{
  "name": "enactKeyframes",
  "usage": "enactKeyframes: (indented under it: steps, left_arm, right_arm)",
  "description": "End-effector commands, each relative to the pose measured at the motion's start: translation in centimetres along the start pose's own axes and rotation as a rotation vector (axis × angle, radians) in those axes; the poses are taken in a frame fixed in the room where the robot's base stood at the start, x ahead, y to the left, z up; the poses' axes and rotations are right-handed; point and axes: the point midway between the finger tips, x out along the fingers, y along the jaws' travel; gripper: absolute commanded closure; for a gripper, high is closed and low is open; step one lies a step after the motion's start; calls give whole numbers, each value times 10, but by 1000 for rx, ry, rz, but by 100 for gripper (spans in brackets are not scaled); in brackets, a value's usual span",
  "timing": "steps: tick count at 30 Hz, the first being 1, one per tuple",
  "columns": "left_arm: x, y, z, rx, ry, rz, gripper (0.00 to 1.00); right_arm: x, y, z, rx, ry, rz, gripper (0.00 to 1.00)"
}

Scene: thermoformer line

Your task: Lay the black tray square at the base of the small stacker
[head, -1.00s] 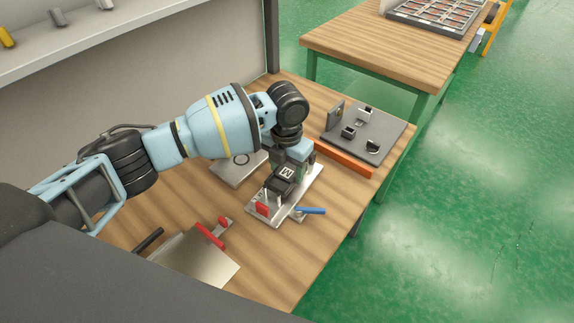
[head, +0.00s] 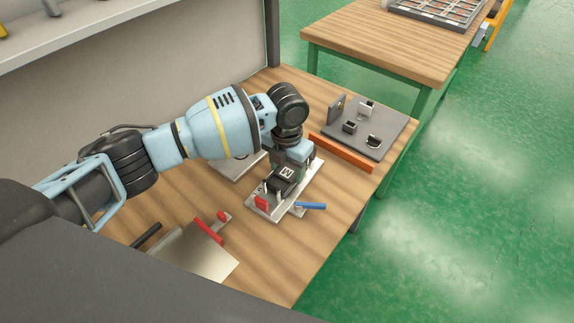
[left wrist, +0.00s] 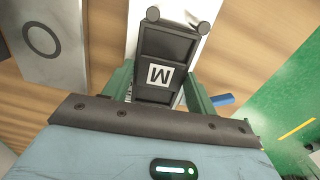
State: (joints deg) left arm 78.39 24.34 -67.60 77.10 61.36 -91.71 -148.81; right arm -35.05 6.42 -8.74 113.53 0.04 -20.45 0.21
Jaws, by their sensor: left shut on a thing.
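The black tray (left wrist: 172,45), a small dark box with a white M label, lies between the green fingers of my left gripper (left wrist: 162,78). In the head view the tray (head: 281,186) is low over the small stacker, a pale metal plate (head: 263,211) with upright posts, a red block and a blue handle. My left gripper (head: 288,165) is shut on the tray from above. Two round dark post tops show at the tray's far end in the left wrist view. I cannot tell whether the tray touches the plate or sits square. My right gripper is not in view.
A grey plate with a ring mark (left wrist: 42,40) lies beside the stacker. A dark board with small fixtures (head: 382,125) and an orange bar (head: 342,153) are behind it. A metal sheet with a red handle (head: 200,252) lies in front. The table's right edge is near.

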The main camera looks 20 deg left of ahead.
Motion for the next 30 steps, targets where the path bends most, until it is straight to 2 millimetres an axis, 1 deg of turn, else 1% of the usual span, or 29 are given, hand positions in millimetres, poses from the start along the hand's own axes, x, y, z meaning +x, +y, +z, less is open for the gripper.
enactKeyframes:
  steps: [8, 9, 15, 27, 30]
  left_arm:
    - [7, 0, 0, 0, 0, -1, 79]
    - [7, 0, 0, 0, 0, -1, 41]
    - [6, 0, 0, 0, -1, -1, 17]
    - [6, 0, 0, 0, 0, 0, 17]
    - [-12, 0, 1, 0, -5, -1, 17]
  right_arm:
    - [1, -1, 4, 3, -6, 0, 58]
    - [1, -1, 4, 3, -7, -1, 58]
    - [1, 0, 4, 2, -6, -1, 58]
    - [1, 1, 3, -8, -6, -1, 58]
    - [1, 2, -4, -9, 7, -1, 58]
